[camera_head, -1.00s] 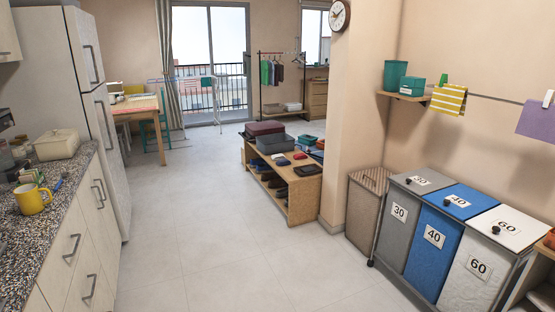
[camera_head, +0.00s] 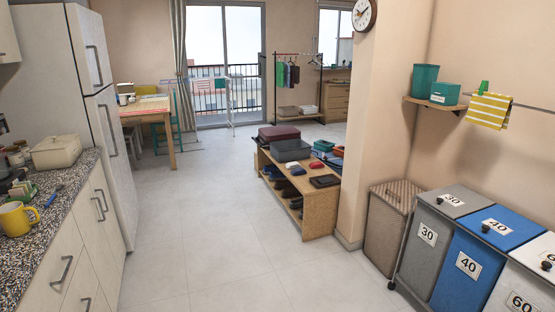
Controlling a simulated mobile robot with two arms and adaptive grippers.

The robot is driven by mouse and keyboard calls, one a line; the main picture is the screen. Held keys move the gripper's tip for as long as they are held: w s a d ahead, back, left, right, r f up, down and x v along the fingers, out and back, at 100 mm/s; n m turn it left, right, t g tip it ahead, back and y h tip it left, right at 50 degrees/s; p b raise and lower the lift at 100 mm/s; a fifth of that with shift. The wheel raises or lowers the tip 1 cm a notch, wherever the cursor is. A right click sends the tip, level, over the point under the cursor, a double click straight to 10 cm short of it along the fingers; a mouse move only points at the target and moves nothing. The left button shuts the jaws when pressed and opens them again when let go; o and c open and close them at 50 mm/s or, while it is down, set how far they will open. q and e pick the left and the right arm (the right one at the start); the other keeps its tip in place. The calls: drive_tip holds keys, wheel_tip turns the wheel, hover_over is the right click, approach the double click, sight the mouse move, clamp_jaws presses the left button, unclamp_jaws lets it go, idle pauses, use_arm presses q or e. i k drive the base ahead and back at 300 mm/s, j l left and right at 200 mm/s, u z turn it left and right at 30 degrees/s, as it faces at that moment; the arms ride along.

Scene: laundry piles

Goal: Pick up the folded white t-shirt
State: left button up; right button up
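I cannot pick out a folded white t-shirt for certain. A small whitish item (camera_head: 292,164) lies on the low wooden bench (camera_head: 312,220), among folded dark, red and blue pieces. Another pale flat item (camera_head: 308,110) lies on the bottom shelf of the clothes rack (camera_head: 297,84) at the back. Both are too small to tell what they are. Neither of my grippers is in view.
A counter (camera_head: 70,225) with a yellow mug (camera_head: 16,219) and a fridge (camera_head: 75,110) line the left. A table (camera_head: 146,107) is at back left. The tiled floor (camera_head: 205,225) between is clear.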

sight(294, 165)
drive_tip(key=i, duration=2.6)
drive_tip(key=i+u, duration=0.1)
drive_tip(key=i, duration=0.5)
drive_tip(key=i+l+u, duration=0.1)
drive_tip(key=i, duration=0.5)
drive_tip(key=i+l+u, duration=0.1)
drive_tip(key=i, duration=0.5)
drive_tip(key=i+l+u, duration=0.1)
drive_tip(key=i+l, duration=0.15)
drive_tip(key=i, duration=0.35)
